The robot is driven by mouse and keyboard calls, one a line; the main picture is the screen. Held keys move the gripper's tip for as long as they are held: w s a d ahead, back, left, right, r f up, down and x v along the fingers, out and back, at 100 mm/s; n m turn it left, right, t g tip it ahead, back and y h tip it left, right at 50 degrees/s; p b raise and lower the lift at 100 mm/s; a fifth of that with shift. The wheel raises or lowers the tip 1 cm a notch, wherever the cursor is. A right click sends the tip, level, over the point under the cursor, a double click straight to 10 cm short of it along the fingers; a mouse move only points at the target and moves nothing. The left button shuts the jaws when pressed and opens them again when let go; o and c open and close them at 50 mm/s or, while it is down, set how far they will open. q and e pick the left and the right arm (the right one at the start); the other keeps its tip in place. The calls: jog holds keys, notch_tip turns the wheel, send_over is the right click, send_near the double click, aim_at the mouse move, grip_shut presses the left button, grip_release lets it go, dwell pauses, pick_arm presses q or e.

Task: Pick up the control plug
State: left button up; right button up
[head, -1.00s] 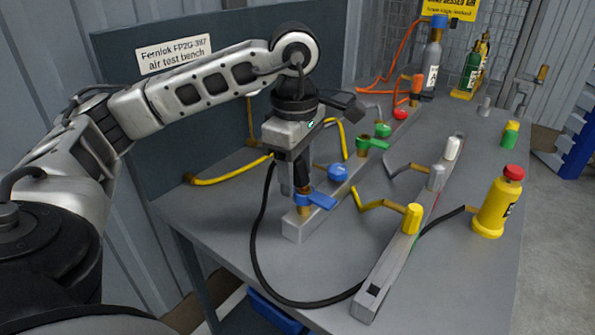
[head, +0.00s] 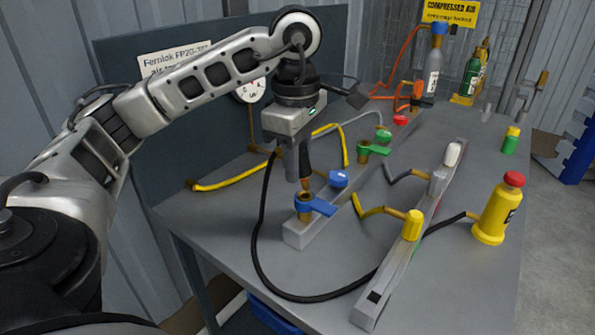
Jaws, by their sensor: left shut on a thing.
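The plug (head: 305,164), which I take for the control plug, is dark with a brass tip and hangs upright in my left gripper (head: 304,172). The gripper is shut on it, and the fingers hide part of its body. A black hose (head: 262,230) loops down from beside the gripper across the bench. The brass tip is just above the brass fitting with the blue lever (head: 318,205) on the near end of the grey rail (head: 300,234). I cannot tell whether the tip is fully clear of the fitting. My right gripper is not in view.
A second rail (head: 385,285) carries yellow, grey and white plugs on hoses. A yellow bottle with a red cap (head: 492,212) stands at the right. A green lever (head: 371,149) and blue knob (head: 339,178) are close by. Gas cylinders (head: 433,70) stand at the back.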

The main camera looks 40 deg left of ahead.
pick_arm(q)
jog(key=s+d+r+p, duration=0.4)
jog(key=d+r, duration=0.6)
jog(key=d, duration=0.3)
jog(key=shift+d, duration=0.25)
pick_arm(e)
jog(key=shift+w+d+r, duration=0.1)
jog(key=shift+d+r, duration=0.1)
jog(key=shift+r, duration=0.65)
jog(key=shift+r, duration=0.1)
